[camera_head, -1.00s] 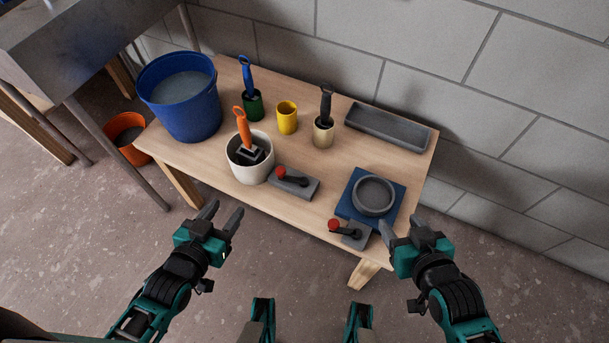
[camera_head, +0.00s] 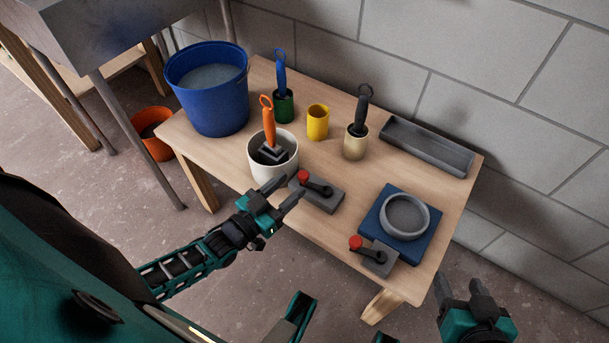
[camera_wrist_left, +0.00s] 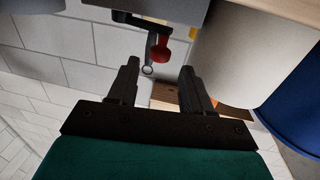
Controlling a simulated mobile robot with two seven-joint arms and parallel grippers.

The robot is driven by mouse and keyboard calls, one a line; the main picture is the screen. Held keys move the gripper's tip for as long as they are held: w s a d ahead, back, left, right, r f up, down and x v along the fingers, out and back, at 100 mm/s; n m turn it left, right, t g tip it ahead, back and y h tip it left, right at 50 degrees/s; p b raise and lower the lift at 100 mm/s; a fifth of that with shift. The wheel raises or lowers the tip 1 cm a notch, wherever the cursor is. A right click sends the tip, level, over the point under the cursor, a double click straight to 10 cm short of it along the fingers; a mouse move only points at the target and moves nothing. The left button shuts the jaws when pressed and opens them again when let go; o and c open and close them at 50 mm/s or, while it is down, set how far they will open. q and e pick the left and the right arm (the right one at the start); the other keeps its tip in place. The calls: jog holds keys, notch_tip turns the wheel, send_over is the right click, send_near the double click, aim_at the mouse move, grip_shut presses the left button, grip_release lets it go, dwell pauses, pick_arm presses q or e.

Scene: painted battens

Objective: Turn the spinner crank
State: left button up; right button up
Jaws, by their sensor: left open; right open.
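Two grey boxes on the wooden table each carry a dark crank arm with a red knob. One crank (camera_head: 319,188) sits beside the white pot (camera_head: 272,172), its red knob (camera_head: 303,176) towards the pot. The other crank (camera_head: 368,249) sits at the front edge by a blue square base (camera_head: 376,229) with a grey ring. My left gripper (camera_head: 285,191) is open, just short of the crank by the pot. In the left wrist view that red knob (camera_wrist_left: 160,47) lies ahead of the open, empty fingers (camera_wrist_left: 159,74), apart from them. My right gripper (camera_head: 461,286) is open and empty, off the table's right front.
An orange-handled brush (camera_head: 268,125) stands in the white pot. A blue bucket (camera_head: 205,110), green, yellow (camera_head: 318,122) and beige cups and a grey tray (camera_head: 428,150) are farther back. An orange bucket (camera_head: 154,140) is on the floor. Mid-table is clear.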

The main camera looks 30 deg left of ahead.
aim_at(304, 174)
pick_arm(q)
jog(key=b+x, duration=0.1)
jog(key=x, duration=0.4)
jog(key=shift+w+d, duration=0.15)
jog(key=shift+w, duration=0.2)
jog(key=shift+c, duration=0.4)
grip_shut()
jog(key=shift+r, duration=0.1)
